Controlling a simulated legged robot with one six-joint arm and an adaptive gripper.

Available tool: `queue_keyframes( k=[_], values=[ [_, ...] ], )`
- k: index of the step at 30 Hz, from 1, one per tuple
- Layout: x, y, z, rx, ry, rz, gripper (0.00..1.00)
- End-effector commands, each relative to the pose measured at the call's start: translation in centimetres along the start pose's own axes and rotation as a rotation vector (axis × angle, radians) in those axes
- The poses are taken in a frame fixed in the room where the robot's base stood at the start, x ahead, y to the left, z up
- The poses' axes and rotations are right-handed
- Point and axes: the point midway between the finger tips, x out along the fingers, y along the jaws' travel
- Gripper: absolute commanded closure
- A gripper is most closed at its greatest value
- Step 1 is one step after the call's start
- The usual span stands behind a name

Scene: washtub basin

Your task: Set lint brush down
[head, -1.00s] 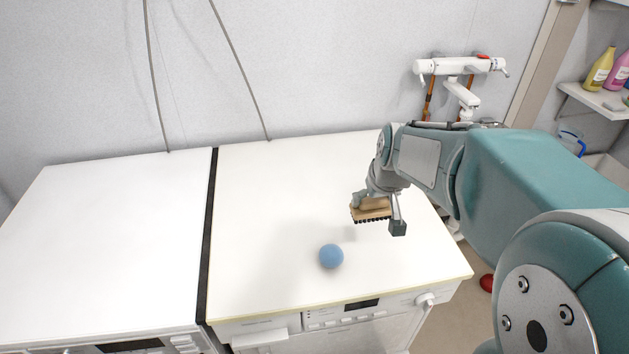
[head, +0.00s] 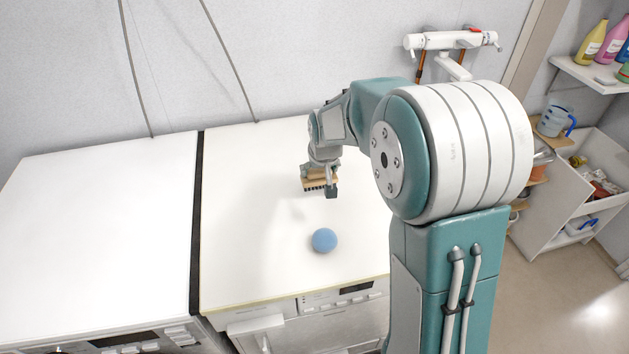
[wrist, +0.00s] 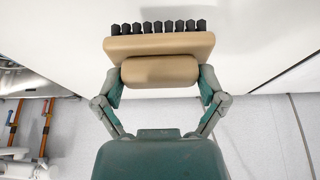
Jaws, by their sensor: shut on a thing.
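The lint brush (head: 314,182) has a tan wooden body with a row of dark bristles. My gripper (head: 322,180) is shut on it over the right machine's white top (head: 265,235). In the wrist view the brush (wrist: 160,47) lies across my gripper (wrist: 160,78), with its rounded tan grip between the two fingers and the bristles on the far side. In the head view the bristles point down. I cannot tell for certain whether they touch the top. My arm hides the right part of this top.
A blue ball (head: 324,240) sits on the right machine's top, in front of the brush. The left machine's top (head: 95,230) is bare, beyond a dark gap. A wall tap (head: 450,42) is behind my arm. A shelf unit (head: 560,190) stands at the right.

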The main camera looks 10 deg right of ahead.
Motion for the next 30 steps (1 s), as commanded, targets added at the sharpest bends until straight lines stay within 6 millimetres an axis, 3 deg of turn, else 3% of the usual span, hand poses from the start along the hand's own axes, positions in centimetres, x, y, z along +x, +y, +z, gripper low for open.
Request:
queue_keyframes(
  k=[8, 13, 23, 24, 25, 30],
  values=[
    [2.6, -0.9, -0.6, 0.000, -0.001, -0.001, 0.59],
    [4.9, -0.8, 0.5, 0.001, -0.001, 0.000, 0.59],
    [5.3, -0.8, 0.6, 0.000, 0.001, 0.000, 0.59],
    [5.3, -0.8, 0.7, 0.000, 0.000, 0.000, 0.05],
    [5.3, -0.8, 0.7, 0.000, 0.001, 0.000, 0.00],
    [5.3, -0.8, 0.7, 0.000, 0.001, 0.000, 0.00]
  ],
)
